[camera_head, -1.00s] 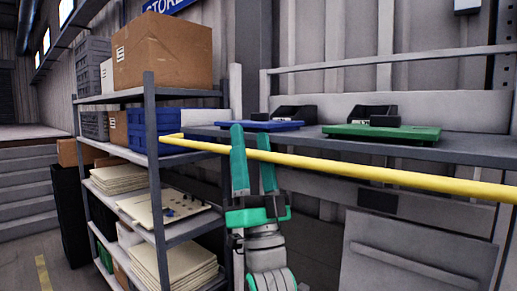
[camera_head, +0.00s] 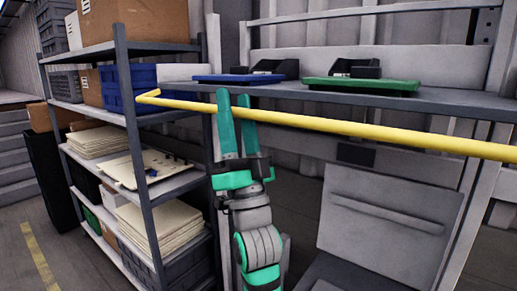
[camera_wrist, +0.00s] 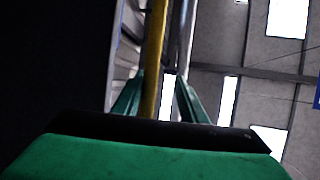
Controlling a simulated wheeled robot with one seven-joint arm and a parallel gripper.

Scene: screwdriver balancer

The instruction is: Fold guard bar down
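The yellow guard bar (camera_head: 350,126) runs roughly level across the front of the workbench in the head view, with a bent end at the left by the shelf rack. My gripper (camera_head: 233,94) points upward at the bar's left part, and its green fingers overlap the bar in the picture. In the wrist view the bar (camera_wrist: 153,60) appears in the gap between the two fingers (camera_wrist: 158,90). The fingers are apart, so the gripper is open. I cannot tell whether either finger touches the bar.
The workbench (camera_head: 450,101) behind the bar carries a blue tray (camera_head: 238,79) and a green tray (camera_head: 360,85). A loaded shelf rack (camera_head: 140,165) stands close to the left of my arm. A grey panel (camera_head: 385,225) stands below the bench at the right.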

